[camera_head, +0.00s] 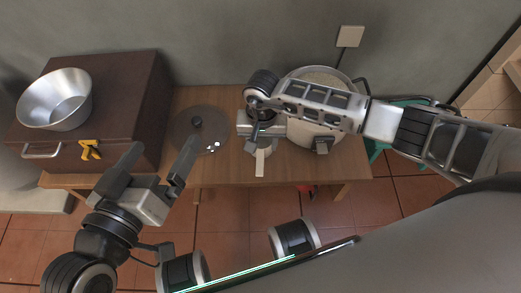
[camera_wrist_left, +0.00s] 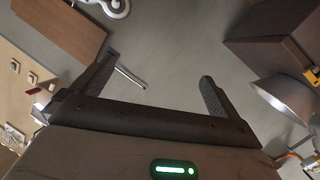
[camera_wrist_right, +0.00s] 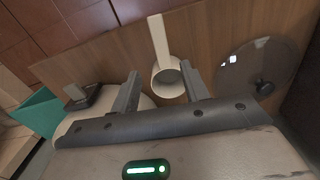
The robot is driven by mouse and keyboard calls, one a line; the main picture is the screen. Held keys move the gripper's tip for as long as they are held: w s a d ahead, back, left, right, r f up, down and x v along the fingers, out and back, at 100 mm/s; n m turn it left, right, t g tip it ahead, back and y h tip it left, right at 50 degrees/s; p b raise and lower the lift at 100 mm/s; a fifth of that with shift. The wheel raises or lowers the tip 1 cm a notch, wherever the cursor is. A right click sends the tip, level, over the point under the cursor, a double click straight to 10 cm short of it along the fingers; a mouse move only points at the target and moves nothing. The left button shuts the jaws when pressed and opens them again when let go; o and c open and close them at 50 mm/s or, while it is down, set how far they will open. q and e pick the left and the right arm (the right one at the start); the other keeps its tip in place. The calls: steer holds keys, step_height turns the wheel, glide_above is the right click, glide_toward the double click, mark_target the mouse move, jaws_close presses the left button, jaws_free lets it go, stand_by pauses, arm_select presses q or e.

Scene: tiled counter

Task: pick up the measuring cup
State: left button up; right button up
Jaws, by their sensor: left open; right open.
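The measuring cup is a pale cup with a long flat handle on the wooden table. In the right wrist view the cup (camera_wrist_right: 166,84) lies between the open fingers of my right gripper (camera_wrist_right: 160,76), and its handle points away from the gripper. In the head view my right gripper (camera_head: 257,132) hides most of the cup, and its handle (camera_head: 260,162) sticks out toward the table's front edge. I cannot tell whether the fingers touch it. My left gripper (camera_head: 163,150) is open and empty in front of the brown case, away from the cup.
A glass lid (camera_head: 202,141) with a dark knob lies left of the cup. A large pale pot (camera_head: 316,134) stands close at its right, partly behind my right arm.

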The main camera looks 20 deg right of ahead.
mark_target(260, 158)
step_height(260, 158, down, 4)
steer(key=shift+a+r+b, duration=0.1)
steer(key=shift+b, duration=0.45)
steer(key=f, duration=0.1)
steer(key=f+b, duration=0.1)
steer(key=shift+s+a+f+b, duration=0.2)
steer(key=shift+f+b, duration=0.1)
steer(key=shift+f, duration=0.1)
steer(key=shift+w+f+b, duration=0.1)
steer(key=shift+f+b, duration=0.3)
steer(key=shift+f, duration=0.65)
arm_select(q)
steer(key=r+t, duration=0.1)
steer(key=w+r+t+h, duration=0.1)
steer(key=r, duration=0.1)
steer(key=shift+w+h, duration=0.2)
steer(key=shift+h, duration=0.1)
arm_select(e)
jaws_close()
